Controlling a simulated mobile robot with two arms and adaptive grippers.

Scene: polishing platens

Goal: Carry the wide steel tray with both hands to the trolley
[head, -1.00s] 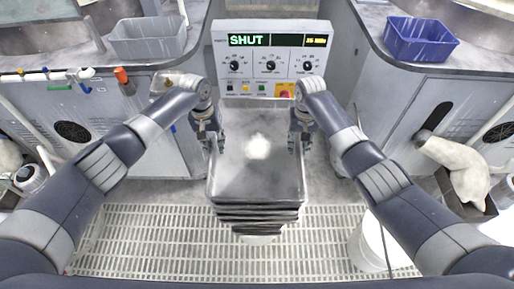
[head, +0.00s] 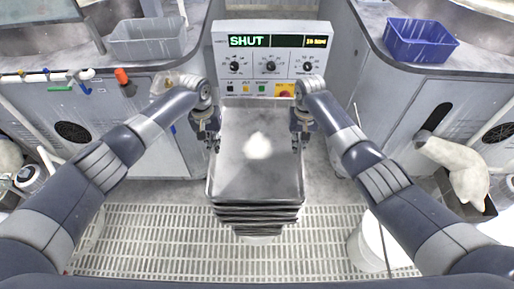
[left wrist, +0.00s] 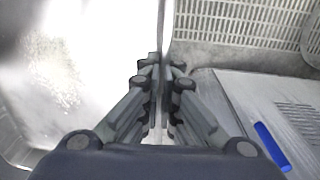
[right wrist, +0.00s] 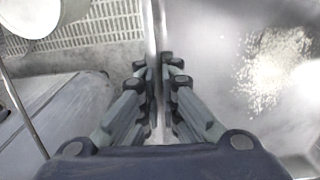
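The wide steel tray (head: 232,172) lies level in front of me in the middle of the head view, with a pale patch on its floor. My left gripper (head: 213,141) is at its left rim and my right gripper (head: 300,141) at its right rim. In the left wrist view the fingers (left wrist: 162,85) are closed on either side of the thin rim. In the right wrist view the fingers (right wrist: 158,85) close on the opposite rim the same way. I cannot make out the trolley for certain.
A control panel (head: 290,65) reading SHUT stands behind the tray. A grey bin (head: 147,46) is on the left counter and a blue bin (head: 420,47) on the right one. A white bucket (head: 372,246) stands at lower right. Grating (head: 150,225) covers the floor.

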